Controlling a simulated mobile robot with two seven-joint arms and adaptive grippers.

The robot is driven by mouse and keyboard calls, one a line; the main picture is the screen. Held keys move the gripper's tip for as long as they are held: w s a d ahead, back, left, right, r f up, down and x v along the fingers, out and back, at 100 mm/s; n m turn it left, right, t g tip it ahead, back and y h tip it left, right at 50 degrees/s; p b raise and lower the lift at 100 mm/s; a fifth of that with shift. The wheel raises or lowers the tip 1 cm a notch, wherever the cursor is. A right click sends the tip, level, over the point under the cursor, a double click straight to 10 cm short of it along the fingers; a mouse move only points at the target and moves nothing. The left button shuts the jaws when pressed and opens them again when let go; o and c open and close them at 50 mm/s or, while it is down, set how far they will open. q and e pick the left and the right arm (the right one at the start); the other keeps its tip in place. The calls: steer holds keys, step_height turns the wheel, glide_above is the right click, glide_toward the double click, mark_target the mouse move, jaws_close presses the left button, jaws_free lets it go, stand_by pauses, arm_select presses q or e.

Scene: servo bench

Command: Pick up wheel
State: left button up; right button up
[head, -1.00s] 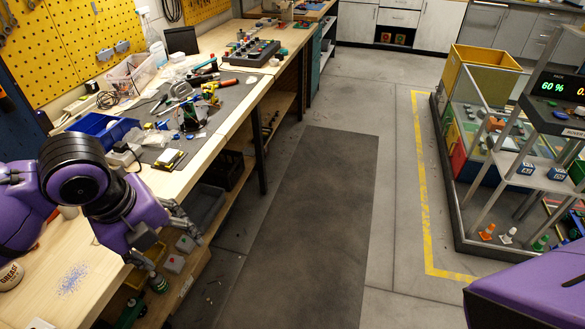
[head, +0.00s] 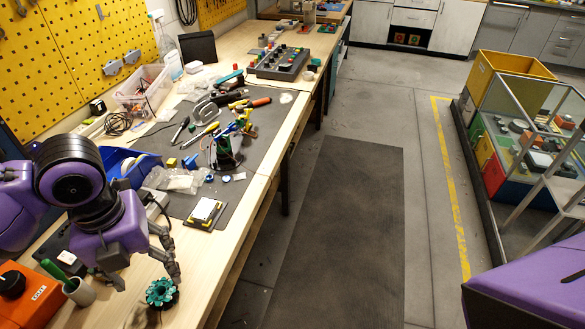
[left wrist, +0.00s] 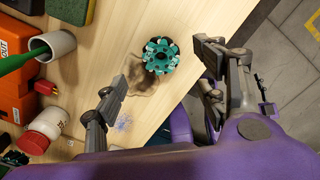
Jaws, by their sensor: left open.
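The wheel is a small teal-green toothed wheel with a dark centre. It lies on the wooden bench top near its right edge in the head view (head: 160,293), and it also shows in the left wrist view (left wrist: 160,55), with a shadow beside it. My left gripper (head: 147,281) is open and empty just behind the wheel in the head view. In the left wrist view its two spread fingers (left wrist: 160,62) stand on either side of the wheel, apart from it. My right gripper is out of view.
An orange box (head: 32,298) and a pale cup (head: 80,292) with a green handle stand left of the wheel. A white, red-lidded jar (left wrist: 45,130) is nearby. A blue bin (head: 118,165) and tools lie farther back. The bench edge is close to the wheel.

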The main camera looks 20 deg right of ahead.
mark_target(156, 289)
arm_select(q)
steer(key=f, duration=0.7)
steer(key=shift+s, duration=0.2)
steer(key=shift+a, duration=0.1)
steer(key=c, duration=1.2)
steer(key=shift+r, duration=0.1)
